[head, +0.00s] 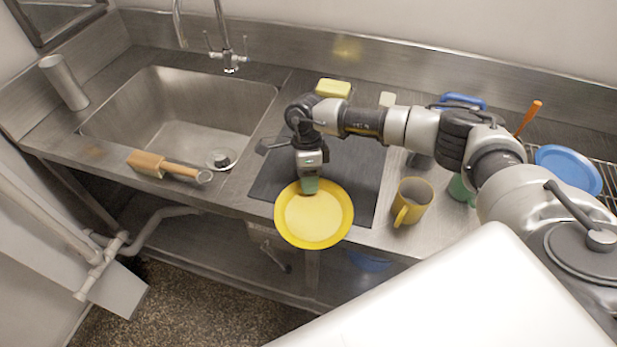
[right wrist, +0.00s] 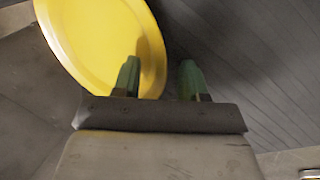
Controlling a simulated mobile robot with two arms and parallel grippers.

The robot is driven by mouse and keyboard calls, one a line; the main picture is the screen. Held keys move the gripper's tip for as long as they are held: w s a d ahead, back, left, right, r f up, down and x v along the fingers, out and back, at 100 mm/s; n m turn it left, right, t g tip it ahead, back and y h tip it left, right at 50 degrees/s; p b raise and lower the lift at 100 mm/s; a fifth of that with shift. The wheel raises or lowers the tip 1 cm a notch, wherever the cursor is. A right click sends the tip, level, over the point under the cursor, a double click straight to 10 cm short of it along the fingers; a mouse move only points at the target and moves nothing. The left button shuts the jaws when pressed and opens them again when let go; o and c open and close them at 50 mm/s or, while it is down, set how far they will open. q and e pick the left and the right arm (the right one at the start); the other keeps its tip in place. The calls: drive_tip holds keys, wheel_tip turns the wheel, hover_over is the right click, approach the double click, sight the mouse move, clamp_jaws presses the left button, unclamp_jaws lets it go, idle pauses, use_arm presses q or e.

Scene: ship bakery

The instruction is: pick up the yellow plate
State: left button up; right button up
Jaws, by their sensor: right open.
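The yellow plate (head: 314,222) lies at the front of the dark mat on the steel counter, its near rim reaching over the counter's front edge in the head view. My right gripper (head: 310,186) is open at the plate's far rim, with green fingertips. In the right wrist view, the plate (right wrist: 95,40) fills the upper left. The left finger of my right gripper (right wrist: 159,75) overlaps the plate's edge in the picture, and the right finger is over the dark mat. I cannot tell whether a finger touches the plate. My left gripper is not in view.
A yellow mug (head: 413,203) stands right of the dark mat (head: 362,180). A sink (head: 190,105) is at left, with a wooden-handled brush (head: 165,166) on its front edge. A yellow sponge (head: 333,88) lies behind my arm. A blue plate (head: 569,170) is at right.

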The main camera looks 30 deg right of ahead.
drive_tip(key=shift+w+d, duration=0.1)
drive_tip(key=shift+w+r, duration=0.15)
drive_tip(key=shift+r, duration=0.2)
drive_tip(key=b+v, duration=0.3)
drive_tip(key=v, duration=0.7)
